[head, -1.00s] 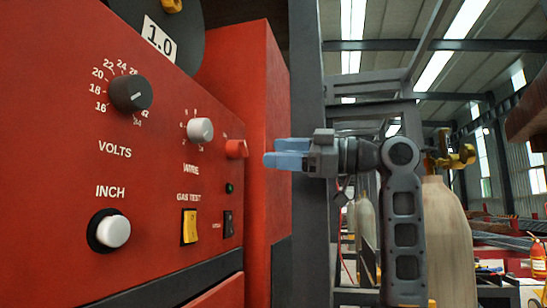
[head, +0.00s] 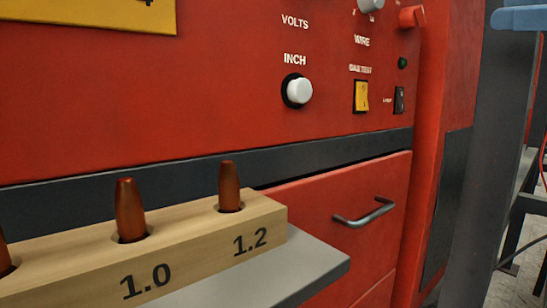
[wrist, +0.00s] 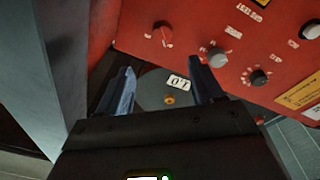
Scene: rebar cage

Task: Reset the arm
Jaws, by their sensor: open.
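My gripper (wrist: 164,82) is open and empty in the wrist view, its two dark blue fingers apart. In the head view only a light blue part of my gripper (head: 525,17) shows at the top right corner, right of the red machine (head: 200,100); the rest of the arm is out of frame.
A wooden block (head: 200,250) holds copper tips, including one at 1.0 (head: 130,208) and one at 1.2 (head: 229,185), on a grey shelf (head: 305,268). A drawer handle (head: 365,213) sticks out beside it. A grey post (head: 485,160) stands at right.

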